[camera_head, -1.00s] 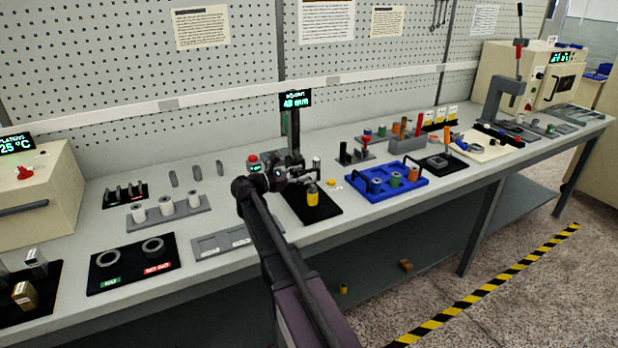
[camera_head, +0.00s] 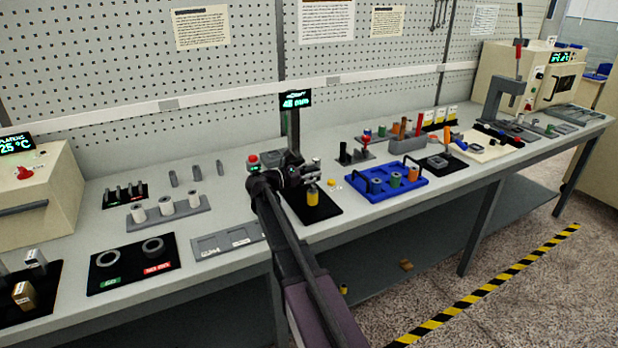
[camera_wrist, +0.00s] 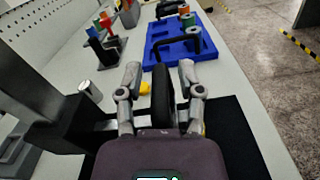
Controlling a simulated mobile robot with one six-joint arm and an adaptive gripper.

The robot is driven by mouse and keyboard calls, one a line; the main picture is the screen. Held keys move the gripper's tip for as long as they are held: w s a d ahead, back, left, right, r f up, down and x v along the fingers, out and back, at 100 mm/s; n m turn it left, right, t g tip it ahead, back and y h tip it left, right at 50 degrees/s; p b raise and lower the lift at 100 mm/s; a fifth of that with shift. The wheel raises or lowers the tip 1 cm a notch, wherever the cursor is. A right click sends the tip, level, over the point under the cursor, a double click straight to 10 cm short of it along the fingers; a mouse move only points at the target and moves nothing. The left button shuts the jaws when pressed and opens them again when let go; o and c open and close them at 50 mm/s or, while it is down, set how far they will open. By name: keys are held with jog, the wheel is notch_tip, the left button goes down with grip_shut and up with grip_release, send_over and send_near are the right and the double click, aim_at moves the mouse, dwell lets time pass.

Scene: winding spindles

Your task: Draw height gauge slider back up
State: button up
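The height gauge is a dark column (camera_head: 294,135) with a lit display (camera_head: 296,100) on top, whose digits are blurred. In the wrist view its column (camera_wrist: 22,60) stands at the left, and a dark slider arm (camera_wrist: 88,136) reaches from it towards my fingers. My gripper (camera_head: 314,174) is at the gauge, low beside the column. In the wrist view my gripper (camera_wrist: 160,72) has its fingers apart, with an upright dark bar (camera_wrist: 163,98) between them and gaps visible on both sides. A yellow spool (camera_head: 313,198) stands below on the black base (camera_head: 325,212); the fingers mostly hide it in the wrist view.
A blue tray (camera_head: 365,193) with spools lies right of the gauge. A small metal cylinder (camera_wrist: 90,91) stands close to the left finger. A red button (camera_head: 253,159) is left of the column. Grey fixtures and ring gauges occupy the bench further left.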

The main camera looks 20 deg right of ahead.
grip_shut()
notch_tip(320, 180, up, 16)
jog(key=p, duration=1.5)
jog(key=shift+f+p, duration=0.2)
jog(key=shift+p, duration=0.15)
dwell(1.3)
jog(key=shift+w, duration=0.15)
jog(key=shift+o, duration=1.5)
grip_release()
jog(key=shift+r, duration=0.1)
jog(key=shift+a, duration=0.1)
